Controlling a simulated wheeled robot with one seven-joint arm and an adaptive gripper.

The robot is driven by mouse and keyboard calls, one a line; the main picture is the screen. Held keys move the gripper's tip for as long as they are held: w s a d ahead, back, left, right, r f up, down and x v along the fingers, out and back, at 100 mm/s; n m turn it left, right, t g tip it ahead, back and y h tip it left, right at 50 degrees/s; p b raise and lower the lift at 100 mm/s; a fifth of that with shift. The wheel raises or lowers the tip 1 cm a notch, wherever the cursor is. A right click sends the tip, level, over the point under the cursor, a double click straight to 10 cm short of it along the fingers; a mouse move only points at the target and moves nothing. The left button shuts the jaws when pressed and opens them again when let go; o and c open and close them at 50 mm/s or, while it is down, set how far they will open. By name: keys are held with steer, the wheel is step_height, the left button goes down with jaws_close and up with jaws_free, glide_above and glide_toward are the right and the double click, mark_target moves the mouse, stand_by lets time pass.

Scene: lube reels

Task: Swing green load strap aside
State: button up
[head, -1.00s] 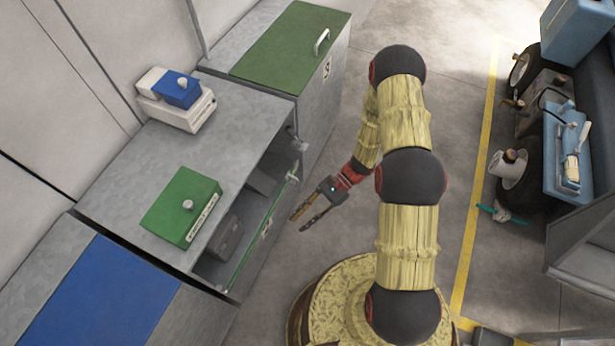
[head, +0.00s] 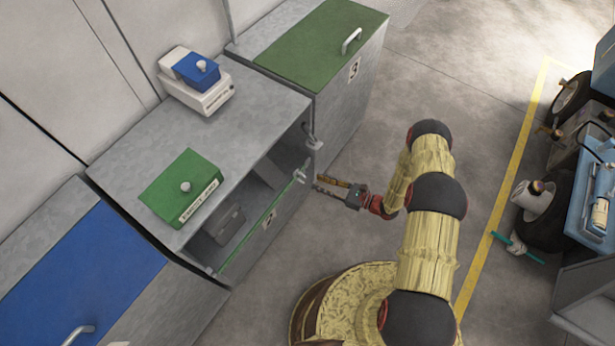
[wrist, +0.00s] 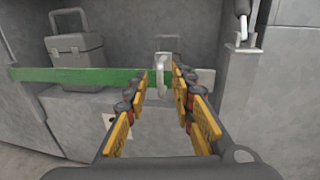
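The green load strap (wrist: 85,76) runs across the front opening of the grey cabinet in the wrist view. In the head view the strap (head: 250,237) is a thin green line along the opening's lower edge. A pale metal handle or latch (wrist: 163,66) stands at its right end; it also shows in the head view (head: 302,173). My gripper (wrist: 168,82) is open, with yellow-padded fingers on either side of the latch in the picture. In the head view my gripper (head: 318,185) points left, close to that end. I cannot tell if the fingers touch it.
A grey case (wrist: 75,55) sits inside the cabinet behind the strap. A bracket (wrist: 242,40) hangs on the post at right. On the cabinet top stand a green box (head: 182,190) and a white-and-blue unit (head: 196,80). Open floor (head: 455,100) lies to the right.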

mark_target(304, 177)
steer(key=shift+b+x, duration=0.75)
steer(key=shift+x, duration=2.75)
steer(key=shift+c, duration=0.5)
steer(key=shift+s, duration=0.1)
steer(key=c, duration=0.5)
steer(key=shift+a+f, duration=0.1)
jaws_close()
steer(key=shift+s, duration=0.15)
